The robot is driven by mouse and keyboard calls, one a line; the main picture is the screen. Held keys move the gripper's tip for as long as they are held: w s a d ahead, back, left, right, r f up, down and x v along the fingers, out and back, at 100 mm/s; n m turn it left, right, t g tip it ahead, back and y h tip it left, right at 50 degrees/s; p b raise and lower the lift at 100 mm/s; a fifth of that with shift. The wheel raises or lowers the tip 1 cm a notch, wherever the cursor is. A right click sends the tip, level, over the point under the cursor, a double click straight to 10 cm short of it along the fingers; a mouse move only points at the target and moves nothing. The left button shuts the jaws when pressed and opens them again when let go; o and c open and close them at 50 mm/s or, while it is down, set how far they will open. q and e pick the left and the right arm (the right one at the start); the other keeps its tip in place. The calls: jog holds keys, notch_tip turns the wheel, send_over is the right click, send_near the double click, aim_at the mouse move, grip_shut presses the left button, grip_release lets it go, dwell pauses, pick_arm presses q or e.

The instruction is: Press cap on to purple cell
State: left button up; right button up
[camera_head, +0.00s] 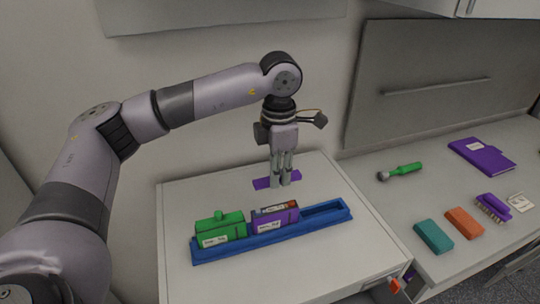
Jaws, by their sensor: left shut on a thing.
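The purple cell (272,220) stands upright in the middle of the blue tray (222,255), with a white label on its front. Its top is uncovered, and small dark and red parts show there. My left gripper (281,183) points down behind the tray, shut on a flat purple piece that looks like the cap (262,184). The fingers hide the middle of this piece. Whether it touches the table or is lifted is hard to tell. The gripper is apart from the purple cell. My right gripper is not in view.
A green cell (220,230) with a knobbed green top stands left of the purple cell. The tray's right slot (325,212) is empty. The right counter holds a green-handled tool (405,169), teal block (433,236), orange block (464,222), purple brush-like item (493,206) and purple notebook (482,155).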

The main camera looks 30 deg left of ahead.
pick_arm(q)
jog(key=shift+a, duration=0.1)
jog(key=shift+s+f, duration=0.15)
jog(key=shift+f, duration=0.1)
jog(key=shift+s+f+b, duration=0.1)
jog(key=shift+f+b, duration=0.05)
jog(key=shift+b, duration=0.15)
jog(key=shift+f+b, duration=0.35)
jog(key=shift+f, duration=0.3)
notch_tip(320, 180, down, 4)
jog(key=b, duration=0.2)
jog(key=shift+f+b, duration=0.15)
jog(key=shift+b, duration=0.2)
jog(key=shift+f+b, duration=0.35)
jog(key=shift+f, duration=0.1)
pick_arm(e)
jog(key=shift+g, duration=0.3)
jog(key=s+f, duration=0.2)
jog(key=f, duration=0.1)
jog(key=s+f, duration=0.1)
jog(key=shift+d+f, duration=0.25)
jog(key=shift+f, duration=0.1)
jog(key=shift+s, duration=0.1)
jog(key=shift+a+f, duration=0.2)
